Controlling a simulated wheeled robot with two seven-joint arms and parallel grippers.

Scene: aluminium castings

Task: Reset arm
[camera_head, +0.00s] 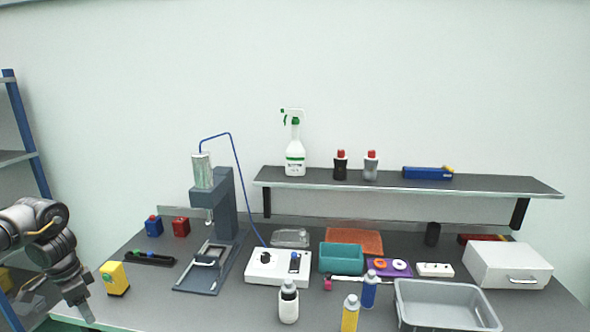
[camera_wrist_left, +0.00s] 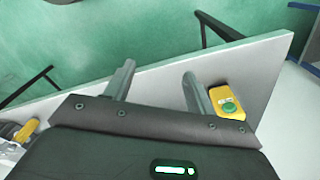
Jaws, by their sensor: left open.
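My left gripper (camera_head: 86,312) hangs at the lower left of the head view, at the left front edge of the grey workbench (camera_head: 150,305). In the left wrist view its two fingers (camera_wrist_left: 155,85) stand apart with nothing between them. A yellow box with a green button (camera_wrist_left: 228,102) shows just beyond the right-hand finger in the wrist view. In the head view the yellow box (camera_head: 115,278) stands on the bench a little right of my left arm. My right gripper is not in view.
A grey tray (camera_head: 445,305), teal bin (camera_head: 342,257), white drawer box (camera_head: 507,265) and several bottles crowd the right side. A raised shelf (camera_head: 400,181) spans the back. Blue-posted shelving (camera_head: 27,130) is at far left.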

